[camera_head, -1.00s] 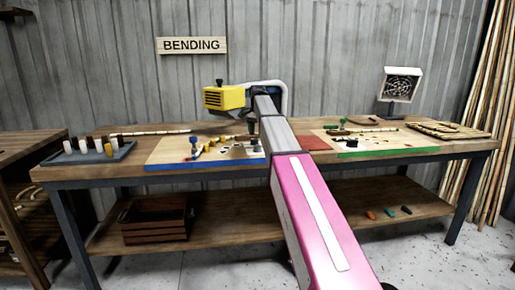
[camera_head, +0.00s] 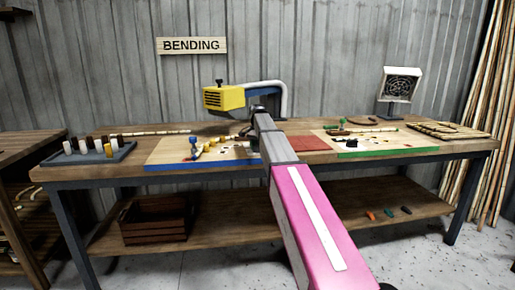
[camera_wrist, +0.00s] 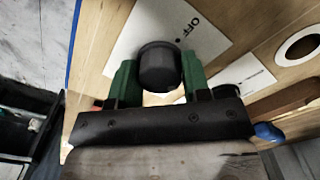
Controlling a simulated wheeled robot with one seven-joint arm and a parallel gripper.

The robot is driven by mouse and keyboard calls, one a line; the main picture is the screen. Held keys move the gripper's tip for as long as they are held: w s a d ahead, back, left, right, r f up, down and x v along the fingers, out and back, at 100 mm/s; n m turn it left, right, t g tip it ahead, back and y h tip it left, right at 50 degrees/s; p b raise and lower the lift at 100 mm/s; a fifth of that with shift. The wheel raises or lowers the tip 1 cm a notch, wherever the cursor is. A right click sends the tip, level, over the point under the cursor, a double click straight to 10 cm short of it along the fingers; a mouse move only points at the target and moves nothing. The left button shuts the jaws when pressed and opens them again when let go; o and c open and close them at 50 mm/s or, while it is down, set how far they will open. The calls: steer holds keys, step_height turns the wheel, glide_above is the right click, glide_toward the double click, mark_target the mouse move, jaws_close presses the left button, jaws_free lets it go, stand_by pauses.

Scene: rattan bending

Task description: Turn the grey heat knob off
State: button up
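A dark grey round knob (camera_wrist: 158,66) sits in the middle of the wrist view, in front of a white plate (camera_wrist: 180,18) marked OFF. My gripper (camera_wrist: 160,78) has its two green fingers on either side of this knob, very close to it. I cannot tell whether they press on it. A second dark round part (camera_wrist: 226,90) shows partly behind the right finger, near another white label (camera_wrist: 250,80). In the head view my arm hides the gripper and the knob.
The workbench (camera_head: 120,175) carries a blue-edged board (camera_head: 165,160), a green-edged board (camera_head: 400,148) and a tray of pegs (camera_head: 75,158). A yellow machine (camera_head: 225,98) stands behind my arm. In the wrist view, a blue rounded thing (camera_wrist: 268,131) lies right of my gripper.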

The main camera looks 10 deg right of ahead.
steer(key=c, duration=0.4)
steer(key=shift+n, duration=0.4)
steer(key=n, duration=0.3)
steer(key=shift+n, duration=0.3)
steer(key=n, duration=0.3)
steer(key=shift+n, duration=0.4)
steer(key=n, duration=0.5)
steer(key=shift+n, duration=2.4)
